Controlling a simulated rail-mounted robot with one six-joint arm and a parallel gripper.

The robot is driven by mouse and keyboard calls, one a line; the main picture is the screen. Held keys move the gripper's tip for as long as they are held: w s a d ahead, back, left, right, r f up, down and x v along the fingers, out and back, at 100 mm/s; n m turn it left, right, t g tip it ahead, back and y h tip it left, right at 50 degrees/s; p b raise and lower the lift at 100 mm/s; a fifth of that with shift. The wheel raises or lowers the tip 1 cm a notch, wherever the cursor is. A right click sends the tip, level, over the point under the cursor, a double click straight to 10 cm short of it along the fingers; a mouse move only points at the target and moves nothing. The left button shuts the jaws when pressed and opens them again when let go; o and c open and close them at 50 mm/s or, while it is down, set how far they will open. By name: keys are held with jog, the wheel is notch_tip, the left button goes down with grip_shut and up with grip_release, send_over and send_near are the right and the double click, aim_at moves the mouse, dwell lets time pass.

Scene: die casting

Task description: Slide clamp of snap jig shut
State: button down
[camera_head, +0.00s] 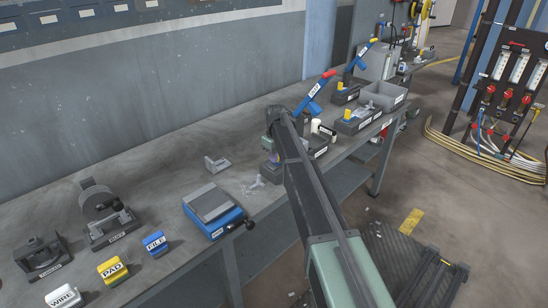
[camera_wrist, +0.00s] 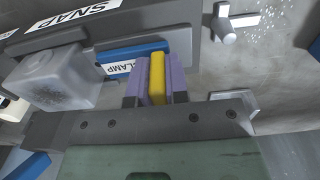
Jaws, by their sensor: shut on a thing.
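In the wrist view, the snap jig (camera_wrist: 150,30) is a dark grey block with a white SNAP label, at the top left. Its clamp (camera_wrist: 119,68) is a blue bar with a partly hidden CLAMP label. A yellow tab (camera_wrist: 157,78) stands at the clamp's right end. My gripper (camera_wrist: 157,82) has purple finger pads, shut on the yellow tab from both sides. In the head view, my gripper (camera_head: 271,168) is low over the bench; my arm hides much of the jig, and the clamp cannot be made out there.
A translucent grey block (camera_wrist: 60,78) is left of the clamp in the wrist view. In the head view, a blue vise-like block (camera_head: 212,210) and a small grey bracket (camera_head: 217,164) are left of my gripper. Blue levers (camera_head: 315,95) rise behind.

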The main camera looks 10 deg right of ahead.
jog(key=shift+w+d, duration=0.55)
jog(key=shift+d, duration=0.15)
jog(key=c, duration=1.1)
grip_release()
jog(key=shift+d, duration=0.15)
jog(key=shift+r, duration=0.1)
notch_tip(320, 180, up, 11)
jog(key=p, duration=1.1)
jog(key=shift+f, duration=0.2)
